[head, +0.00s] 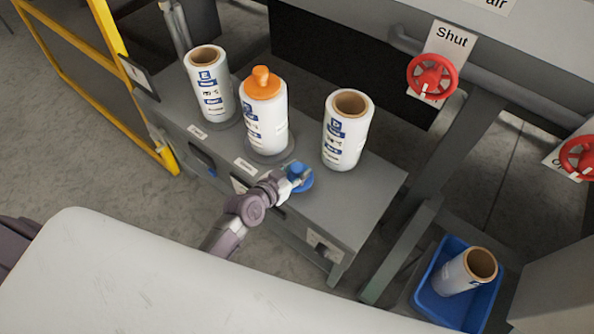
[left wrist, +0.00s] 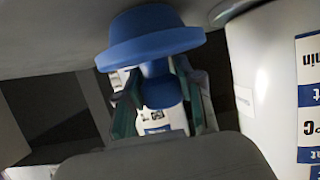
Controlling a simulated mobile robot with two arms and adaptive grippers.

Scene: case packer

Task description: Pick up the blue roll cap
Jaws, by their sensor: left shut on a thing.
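The blue roll cap (head: 306,183) is at the front of the grey bench, in front of the right-hand white roll. My left gripper (head: 292,178) is shut on it. In the left wrist view the cap (left wrist: 150,33) shows its wide brim outward, with its narrower stem between the two fingers (left wrist: 158,100) of the gripper. Whether the cap still touches the bench top is hard to tell. My right gripper is not in view.
The grey bench (head: 365,225) carries a left roll (head: 212,100), a middle roll with an orange cap (head: 262,83) and an uncapped right roll (head: 340,150). Another roll (head: 462,275) lies in a blue bin (head: 428,297). Red valve wheels (head: 433,76) and a yellow rail (head: 110,35) stand around.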

